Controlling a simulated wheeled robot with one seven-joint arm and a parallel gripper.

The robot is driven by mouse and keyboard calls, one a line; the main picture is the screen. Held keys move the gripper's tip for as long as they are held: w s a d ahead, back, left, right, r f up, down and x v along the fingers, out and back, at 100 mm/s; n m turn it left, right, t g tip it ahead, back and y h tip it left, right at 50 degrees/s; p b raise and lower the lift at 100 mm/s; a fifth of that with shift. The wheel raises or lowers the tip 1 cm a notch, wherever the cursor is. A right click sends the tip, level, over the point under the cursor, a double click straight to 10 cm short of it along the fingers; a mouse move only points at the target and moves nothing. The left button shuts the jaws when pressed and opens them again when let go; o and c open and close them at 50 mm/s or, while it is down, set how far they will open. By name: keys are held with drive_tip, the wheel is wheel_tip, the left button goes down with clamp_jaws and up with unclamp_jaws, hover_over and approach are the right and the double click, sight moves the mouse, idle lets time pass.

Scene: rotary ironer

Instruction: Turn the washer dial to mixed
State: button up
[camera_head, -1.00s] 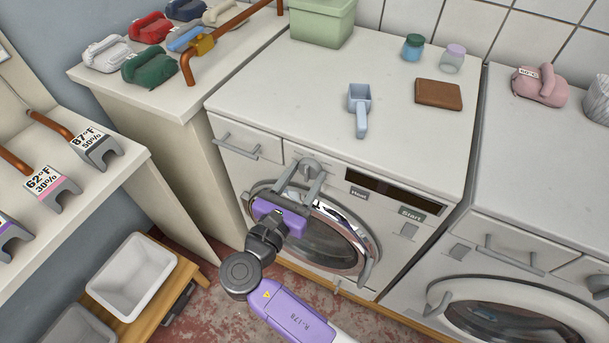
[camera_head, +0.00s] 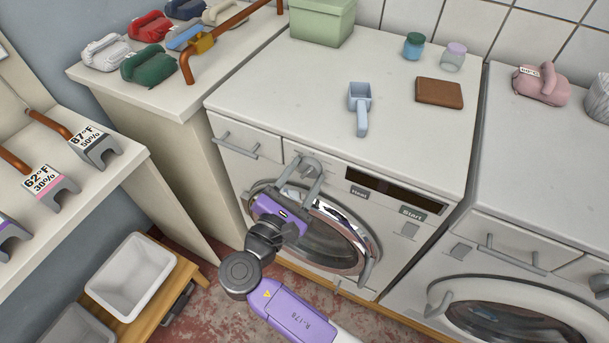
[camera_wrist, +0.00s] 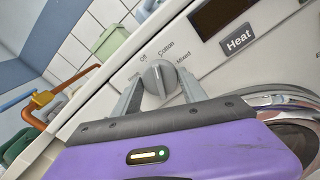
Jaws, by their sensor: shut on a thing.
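The washer dial (camera_wrist: 158,79) is a round grey knob with a raised grip bar on the front panel of the middle white washer (camera_head: 330,110). Labels around it include Off, Cotton and Mixed; Mixed (camera_wrist: 184,54) is on the right. Which label the bar points at is hard to tell. My purple gripper (camera_wrist: 160,86) is shut on the dial, with one grey finger on each side. In the head view my gripper (camera_head: 307,178) partly hides the dial (camera_head: 309,166).
A Heat button (camera_head: 359,193), a dark display (camera_head: 396,192) and a Start button (camera_head: 412,214) are right of the dial. The round chrome-rimmed door (camera_head: 345,228) is just below my gripper. A blue scoop (camera_head: 360,105) and a brown wallet (camera_head: 439,93) lie on top.

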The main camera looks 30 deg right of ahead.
drive_tip(key=m+b, duration=0.3)
drive_tip(key=m, duration=0.3)
drive_tip(key=shift+f+m, duration=0.15)
drive_tip(key=shift+m, duration=0.15)
drive_tip(key=m+b, duration=0.3)
drive_tip(key=m, duration=0.2)
drive_tip(key=shift+m+b, duration=0.35)
drive_tip(key=shift+m, duration=0.05)
drive_tip(key=o, duration=1.4)
drive_tip(key=shift+c, duration=0.2)
drive_tip(key=v, duration=0.8)
